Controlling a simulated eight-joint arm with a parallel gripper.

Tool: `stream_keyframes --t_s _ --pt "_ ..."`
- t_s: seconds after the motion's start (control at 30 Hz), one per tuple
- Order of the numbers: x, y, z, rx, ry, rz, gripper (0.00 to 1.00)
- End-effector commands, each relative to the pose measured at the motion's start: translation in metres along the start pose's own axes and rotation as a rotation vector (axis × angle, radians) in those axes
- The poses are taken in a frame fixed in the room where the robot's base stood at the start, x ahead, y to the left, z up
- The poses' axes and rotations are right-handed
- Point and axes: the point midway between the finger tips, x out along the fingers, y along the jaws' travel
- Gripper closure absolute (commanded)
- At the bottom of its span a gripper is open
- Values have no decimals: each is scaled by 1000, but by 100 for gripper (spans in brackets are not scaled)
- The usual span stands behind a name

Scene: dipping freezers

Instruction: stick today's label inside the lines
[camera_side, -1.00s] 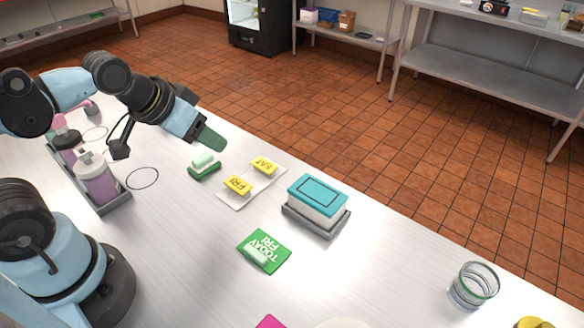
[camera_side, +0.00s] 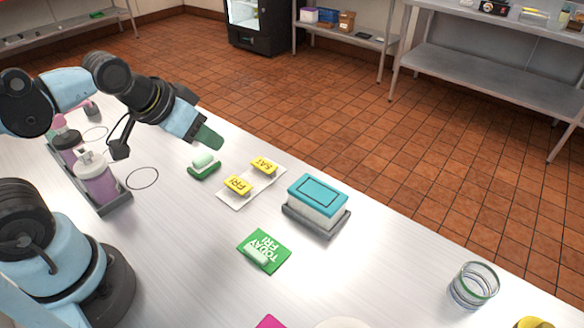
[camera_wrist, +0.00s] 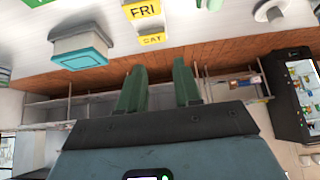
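A yellow FRI label (camera_side: 238,186) and a yellow SAT label (camera_side: 264,167) sit on a white sheet (camera_side: 237,204). Both show in the wrist view, FRI (camera_wrist: 141,9) nearer and SAT (camera_wrist: 152,39) beyond it. A white tub with a teal lid (camera_side: 318,189) stands on a grey base; a dark rectangular outline is drawn on the lid. A green card (camera_side: 264,251) reads TODAY FRI, with a pale green piece on its lower part. My gripper (camera_wrist: 160,88) is open and empty, its green fingers apart. It hangs above the table, behind and left of the labels in the side view.
A green block with a pale top (camera_side: 203,166) lies left of the sheet. A grey tray of bottles (camera_side: 97,184) stands further left. A glass jar (camera_side: 474,286) stands at right. The tabletop between tub and jar is clear.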

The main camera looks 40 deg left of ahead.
Motion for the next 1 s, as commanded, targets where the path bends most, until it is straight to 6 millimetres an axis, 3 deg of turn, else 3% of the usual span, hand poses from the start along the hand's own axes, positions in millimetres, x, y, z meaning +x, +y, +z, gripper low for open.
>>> stream_keyframes --t_s 0.17,0.27,0.37,0.67,1.0 --pt "0 0 0 0 0 0 66" --pt "0 0 0 -13 -5 0 51" --pt "2 1 -2 -86 -35 1 51" --pt "20 9 -10 -682 -267 -85 51" --pt "50 18 -10 -1337 -461 -372 51"
